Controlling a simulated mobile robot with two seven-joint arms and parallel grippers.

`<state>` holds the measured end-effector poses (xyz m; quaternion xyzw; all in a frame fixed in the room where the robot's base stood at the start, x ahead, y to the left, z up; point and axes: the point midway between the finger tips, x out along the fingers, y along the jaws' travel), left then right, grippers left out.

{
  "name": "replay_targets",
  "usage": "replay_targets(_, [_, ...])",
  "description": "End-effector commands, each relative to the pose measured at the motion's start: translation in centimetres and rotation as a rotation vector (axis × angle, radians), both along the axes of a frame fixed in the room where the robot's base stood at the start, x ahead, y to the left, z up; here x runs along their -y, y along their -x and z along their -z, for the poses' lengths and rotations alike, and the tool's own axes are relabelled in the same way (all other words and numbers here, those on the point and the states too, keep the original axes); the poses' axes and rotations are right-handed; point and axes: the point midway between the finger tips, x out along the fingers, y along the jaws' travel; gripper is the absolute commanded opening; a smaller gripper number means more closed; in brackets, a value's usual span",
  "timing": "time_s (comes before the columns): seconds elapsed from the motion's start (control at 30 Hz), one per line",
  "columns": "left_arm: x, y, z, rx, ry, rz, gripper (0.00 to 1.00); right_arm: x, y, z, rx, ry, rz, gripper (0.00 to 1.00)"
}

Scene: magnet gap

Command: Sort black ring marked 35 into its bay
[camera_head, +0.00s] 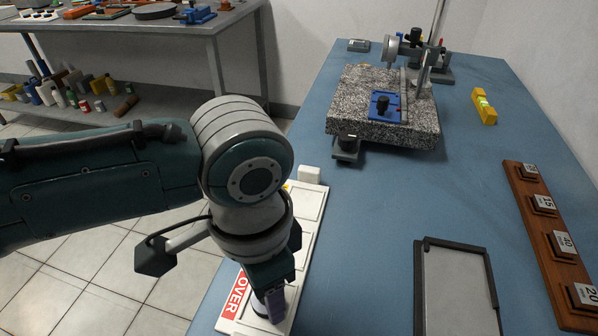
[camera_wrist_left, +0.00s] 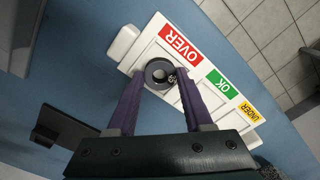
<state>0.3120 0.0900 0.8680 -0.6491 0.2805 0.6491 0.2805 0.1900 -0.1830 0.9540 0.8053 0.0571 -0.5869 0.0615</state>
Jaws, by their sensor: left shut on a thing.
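The black ring (camera_wrist_left: 159,72) is held between the purple fingertips of my left gripper (camera_wrist_left: 154,76), with a small pale marking on it that is too small to read surely. In the head view my left gripper (camera_head: 273,302) points down over the near end of the white sorting tray (camera_head: 312,204). The tray's labels show in the left wrist view: red OVER (camera_wrist_left: 180,43), green OK (camera_wrist_left: 221,85) and yellow UNDER (camera_wrist_left: 247,111). The ring is at the compartment beside OVER; whether it touches the floor there, I cannot tell. My right gripper is out of view.
A granite block (camera_head: 357,98) with a measuring stand (camera_head: 436,65) stands at the back. A wooden rack (camera_head: 546,222) with numbered blocks lies at the right. A dark-edged grey tray (camera_head: 455,290) lies nearer. Blue table between them is clear.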

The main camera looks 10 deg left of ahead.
Motion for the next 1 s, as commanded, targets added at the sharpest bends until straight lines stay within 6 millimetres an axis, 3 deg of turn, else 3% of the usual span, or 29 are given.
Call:
replay_targets(0.83, [0.01, -0.01, 0.4, 0.0, 0.0, 0.0, 0.0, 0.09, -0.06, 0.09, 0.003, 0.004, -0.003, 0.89])
replay_targets(0.87, [0.01, 0.0, 0.41, 0.0, 0.0, 0.0, 0.52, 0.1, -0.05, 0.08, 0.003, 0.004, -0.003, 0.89])
replay_targets(1.0, [0.01, -0.01, 0.39, 0.0, 0.0, 0.0, 0.68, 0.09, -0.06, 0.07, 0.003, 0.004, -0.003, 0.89])
